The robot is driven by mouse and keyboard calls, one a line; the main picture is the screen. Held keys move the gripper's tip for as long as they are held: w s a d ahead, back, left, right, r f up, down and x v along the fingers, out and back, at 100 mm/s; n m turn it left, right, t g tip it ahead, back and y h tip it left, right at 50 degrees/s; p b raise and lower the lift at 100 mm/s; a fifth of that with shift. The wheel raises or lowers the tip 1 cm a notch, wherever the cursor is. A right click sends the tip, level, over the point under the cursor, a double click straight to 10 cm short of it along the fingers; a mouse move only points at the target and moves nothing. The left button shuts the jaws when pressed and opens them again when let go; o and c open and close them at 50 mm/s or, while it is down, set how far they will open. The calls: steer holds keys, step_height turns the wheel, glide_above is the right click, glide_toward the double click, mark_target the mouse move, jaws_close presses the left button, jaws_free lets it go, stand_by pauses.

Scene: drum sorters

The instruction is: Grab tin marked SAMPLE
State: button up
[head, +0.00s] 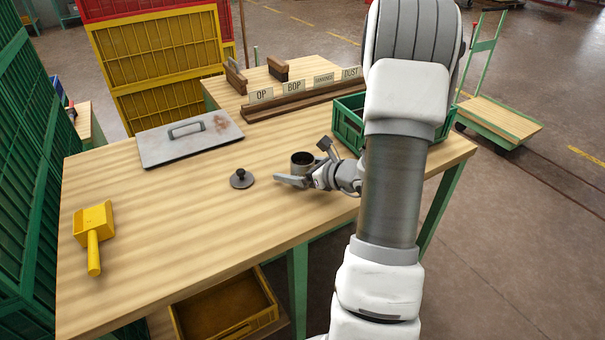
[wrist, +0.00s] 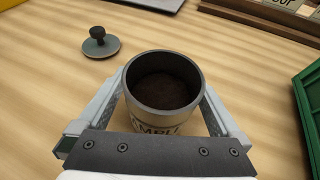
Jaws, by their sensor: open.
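The tin (wrist: 165,88) marked SAMPLE stands upright on the wooden table, without a lid, with dark brown material inside. Its label is partly hidden by my gripper in the wrist view. In the head view the tin (head: 302,162) stands right at my gripper (head: 305,168). My gripper (wrist: 163,105) is open, with one finger on each side of the tin. I cannot tell whether the fingers touch it. A dark round lid with a knob (head: 241,179) lies on the table left of the tin; it also shows in the wrist view (wrist: 100,43).
A green crate (head: 347,122) stands close to the right of the tin. A wooden rack with cards (head: 300,102) is behind. A metal plate with a handle (head: 188,138) lies back left, and a yellow scoop (head: 93,225) front left. The table's front middle is clear.

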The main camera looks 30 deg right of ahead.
mark_target(295, 154)
steer(key=c, duration=1.4)
steer(key=shift+r, duration=0.15)
steer(key=shift+r+p, duration=0.5)
steer(key=shift+r, duration=0.75)
steer(key=shift+r+p, duration=0.3)
steer(key=shift+r, duration=0.55)
steer(key=s+d+r+p, duration=0.2)
steer(key=s+d+r, duration=0.4)
steer(key=s+d, duration=0.1)
steer(key=shift+s+d+r+p, duration=0.2)
steer(key=shift+s+p, duration=0.15)
steer(key=shift+s, duration=0.25)
